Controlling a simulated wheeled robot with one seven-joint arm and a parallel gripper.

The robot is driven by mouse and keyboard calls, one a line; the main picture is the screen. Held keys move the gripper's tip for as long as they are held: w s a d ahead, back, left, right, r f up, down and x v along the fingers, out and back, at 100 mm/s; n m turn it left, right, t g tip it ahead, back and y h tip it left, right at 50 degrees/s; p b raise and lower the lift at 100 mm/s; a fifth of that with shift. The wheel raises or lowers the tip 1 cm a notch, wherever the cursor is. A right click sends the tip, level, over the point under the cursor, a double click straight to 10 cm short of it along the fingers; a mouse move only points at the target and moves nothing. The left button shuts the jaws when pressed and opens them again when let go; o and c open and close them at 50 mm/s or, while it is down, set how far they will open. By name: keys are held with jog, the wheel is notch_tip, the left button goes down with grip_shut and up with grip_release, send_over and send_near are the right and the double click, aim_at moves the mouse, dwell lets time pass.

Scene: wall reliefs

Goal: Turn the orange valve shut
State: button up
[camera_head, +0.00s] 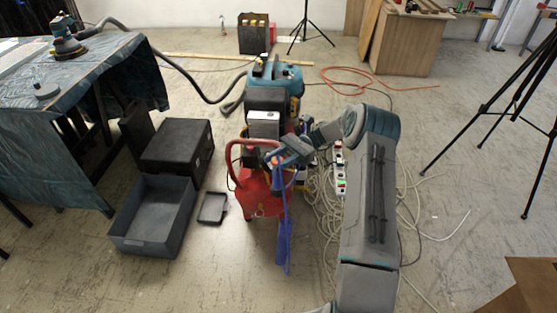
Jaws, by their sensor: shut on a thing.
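My gripper (274,159) reaches in from the right, at the top of the red machine (254,193) in the middle of the floor. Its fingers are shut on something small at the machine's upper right. This appears to be the orange valve, mostly hidden by the fingers and too small to see clearly. I cannot tell which way its handle points. A blue hose or strap (283,228) hangs down just below my gripper, in front of the machine.
Loose cables (325,205) and a power strip (340,168) lie right of the machine. An open grey bin (125,243), a black case (178,146) and a covered table (95,75) stand left. A black tripod (490,105) stands right. The front floor is mostly clear.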

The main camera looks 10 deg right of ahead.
jog(key=shift+a, duration=0.1)
dwell(0.4)
jog(key=o, duration=1)
jog(key=shift+c, duration=0.2)
